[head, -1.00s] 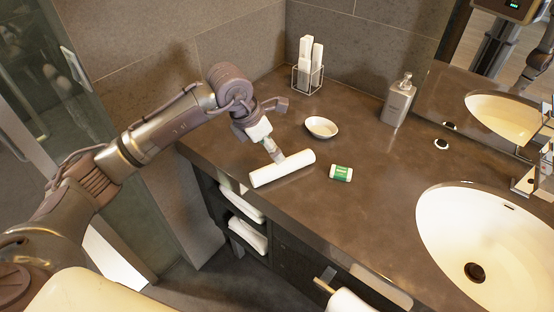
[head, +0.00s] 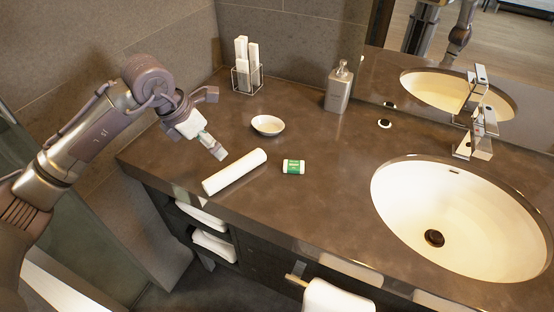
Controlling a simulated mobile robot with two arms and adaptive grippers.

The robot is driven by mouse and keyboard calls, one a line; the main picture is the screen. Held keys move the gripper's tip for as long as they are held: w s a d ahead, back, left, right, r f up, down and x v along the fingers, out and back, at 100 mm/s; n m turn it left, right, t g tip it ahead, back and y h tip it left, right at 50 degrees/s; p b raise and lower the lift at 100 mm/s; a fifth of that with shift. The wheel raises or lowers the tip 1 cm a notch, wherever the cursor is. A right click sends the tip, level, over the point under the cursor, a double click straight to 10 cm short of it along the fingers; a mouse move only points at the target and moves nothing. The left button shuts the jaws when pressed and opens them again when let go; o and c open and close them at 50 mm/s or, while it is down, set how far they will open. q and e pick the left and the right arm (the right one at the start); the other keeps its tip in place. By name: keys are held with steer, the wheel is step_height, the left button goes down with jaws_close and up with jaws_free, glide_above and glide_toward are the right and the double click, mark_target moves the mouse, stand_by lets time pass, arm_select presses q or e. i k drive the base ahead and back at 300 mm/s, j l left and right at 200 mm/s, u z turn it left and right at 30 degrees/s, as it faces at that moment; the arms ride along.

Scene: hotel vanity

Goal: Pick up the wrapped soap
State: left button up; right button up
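The wrapped soap (head: 293,167) is a small bar with a green band and white ends. It lies on the brown stone counter, just right of a white rolled towel. My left gripper (head: 217,151) is above the counter, behind and left of the rolled towel, apart from the soap. I see it from the side, so the gap between its fingers does not show. The soap is fully in view. My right gripper is not in view.
The white rolled towel (head: 235,172) lies between the gripper and the soap. A small white dish (head: 267,125), a wire holder (head: 247,79) with white rolls and a grey soap dispenser (head: 338,87) stand behind. The sink (head: 400,190) is right. Counter around the soap is clear.

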mark_target(291, 166)
steer(key=l+u, duration=0.1)
steer(key=l, duration=1.95)
